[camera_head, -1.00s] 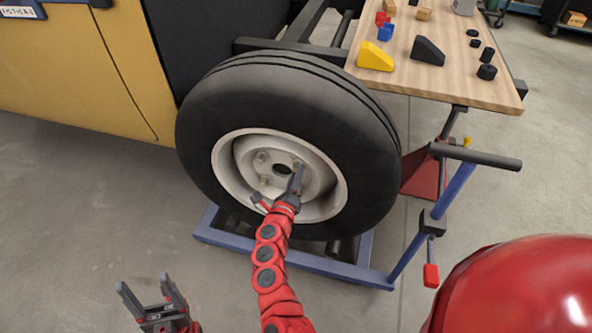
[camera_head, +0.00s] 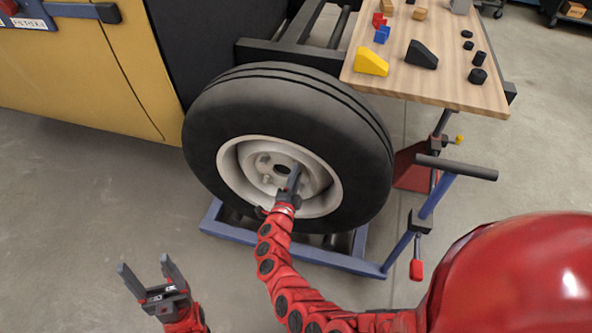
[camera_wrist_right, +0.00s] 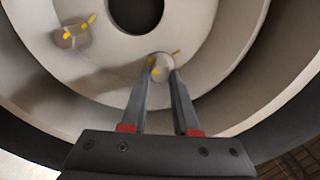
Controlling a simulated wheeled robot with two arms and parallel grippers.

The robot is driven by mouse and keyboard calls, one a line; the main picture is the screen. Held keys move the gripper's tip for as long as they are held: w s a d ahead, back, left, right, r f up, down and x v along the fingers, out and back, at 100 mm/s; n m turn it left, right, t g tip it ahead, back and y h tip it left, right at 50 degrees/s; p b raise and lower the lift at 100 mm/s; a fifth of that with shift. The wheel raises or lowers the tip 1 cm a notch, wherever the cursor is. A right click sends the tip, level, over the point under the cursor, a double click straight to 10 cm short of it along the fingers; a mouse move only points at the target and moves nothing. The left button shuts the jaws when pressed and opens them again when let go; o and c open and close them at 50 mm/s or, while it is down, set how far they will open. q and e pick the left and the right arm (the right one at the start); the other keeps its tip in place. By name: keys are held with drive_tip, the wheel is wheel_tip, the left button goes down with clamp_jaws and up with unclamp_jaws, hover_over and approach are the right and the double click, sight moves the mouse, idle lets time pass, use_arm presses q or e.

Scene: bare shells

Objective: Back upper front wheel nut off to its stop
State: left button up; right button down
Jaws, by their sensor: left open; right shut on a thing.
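The wheel (camera_head: 215,120) has a black tire and a pale rim with a dark center hole. My right gripper (camera_head: 294,176) reaches into the rim in the head view. In the right wrist view its two fingers are shut on a pale round wheel nut (camera_wrist_right: 162,69), below the center hole in that picture. Yellow marks show on and beside this nut. My gripper hides it in the head view. Another wheel nut (camera_wrist_right: 73,36), also with yellow marks, is at upper left in the wrist view. My left gripper (camera_head: 142,262) is open and empty, low over the floor.
A wooden table (camera_head: 440,88) with a yellow wedge (camera_head: 371,62), a black wedge (camera_head: 422,55) and small blocks stands right of the wheel. A blue frame (camera_head: 235,235) lies under the wheel. A blue post with a dark bar (camera_head: 455,167) stands at right. Floor at left is clear.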

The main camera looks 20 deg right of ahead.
drive_tip(key=shift+n+p, duration=0.9)
drive_tip(key=shift+n, duration=0.7)
drive_tip(key=shift+a, duration=0.1)
drive_tip(key=c, duration=0.7)
unclamp_jaws()
drive_tip(key=p+v, duration=0.1)
drive_tip(key=v, duration=1.6)
drive_tip(key=shift+s+a+p, duration=0.15)
drive_tip(key=shift+p, duration=0.2)
